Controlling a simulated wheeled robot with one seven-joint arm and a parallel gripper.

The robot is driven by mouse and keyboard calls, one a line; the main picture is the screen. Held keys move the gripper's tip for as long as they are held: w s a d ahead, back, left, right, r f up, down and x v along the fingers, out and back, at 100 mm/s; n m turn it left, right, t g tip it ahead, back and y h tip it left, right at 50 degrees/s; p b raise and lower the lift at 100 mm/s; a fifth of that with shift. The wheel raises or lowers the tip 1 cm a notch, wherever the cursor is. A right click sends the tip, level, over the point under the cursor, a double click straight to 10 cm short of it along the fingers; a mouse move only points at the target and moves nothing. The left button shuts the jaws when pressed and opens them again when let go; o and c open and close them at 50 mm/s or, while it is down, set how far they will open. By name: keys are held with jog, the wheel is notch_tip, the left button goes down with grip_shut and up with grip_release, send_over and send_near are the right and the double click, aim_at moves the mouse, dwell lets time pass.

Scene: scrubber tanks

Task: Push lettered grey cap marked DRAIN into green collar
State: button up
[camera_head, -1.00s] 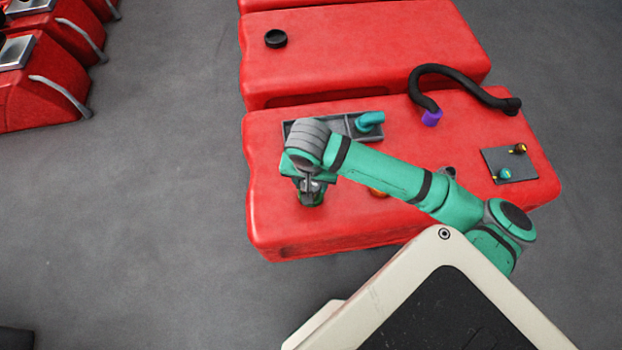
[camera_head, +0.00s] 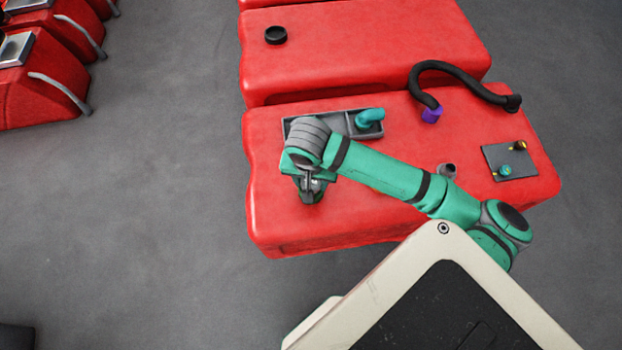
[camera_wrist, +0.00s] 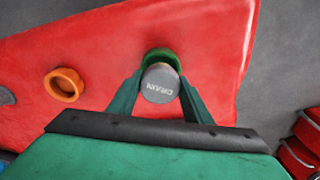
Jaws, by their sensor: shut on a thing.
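The grey cap (camera_wrist: 160,84) with DRAIN lettered on its face is between my gripper's fingers in the wrist view. My gripper (camera_wrist: 158,90) is shut on the cap. The green collar (camera_wrist: 161,54) on the red tank shows as an arc behind the cap's far edge. The cap covers most of the collar, so I cannot tell whether it is seated or just above it. In the head view my gripper (camera_head: 311,194) points down over the near left part of the red tank (camera_head: 280,232), and it hides the cap and collar there.
An orange collar (camera_wrist: 64,84) stands to the left in the wrist view.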

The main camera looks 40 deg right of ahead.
jog(key=shift+f, duration=0.9)
dwell(0.6)
